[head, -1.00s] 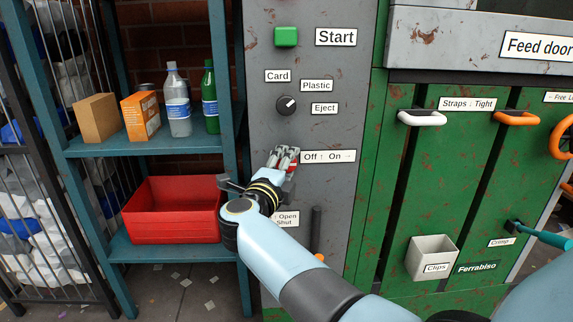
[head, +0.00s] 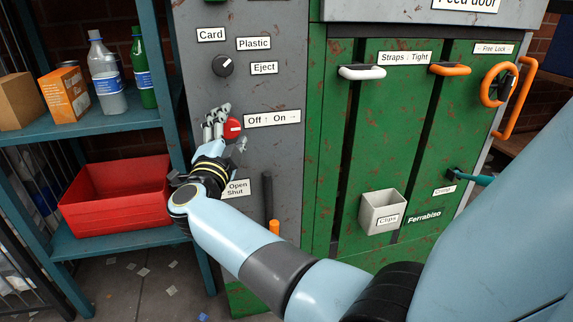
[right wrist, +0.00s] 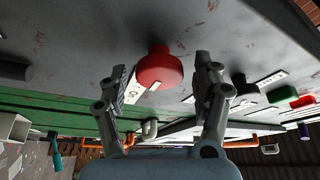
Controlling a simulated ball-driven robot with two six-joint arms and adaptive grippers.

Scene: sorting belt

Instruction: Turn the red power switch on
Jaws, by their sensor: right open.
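The red power switch (head: 232,129) is a round red knob on the grey panel, left of the "Off : On" label (head: 272,119). In the right wrist view the red knob (right wrist: 160,68) stands out from the panel and shows a pale mark on its face. My right gripper (head: 218,122) is open at the knob in the head view, partly in front of it. In the right wrist view its two fingers (right wrist: 160,80) are spread on either side of the knob, with gaps showing. I cannot tell the exact depth between fingertips and knob. My left gripper is not in view.
A dark selector knob (head: 222,66) sits above the switch. An "Open Shut" label (head: 237,188) and a dark upright lever (head: 267,195) are below. A shelf with a red bin (head: 115,198) stands at left. A green press door with handles is at right.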

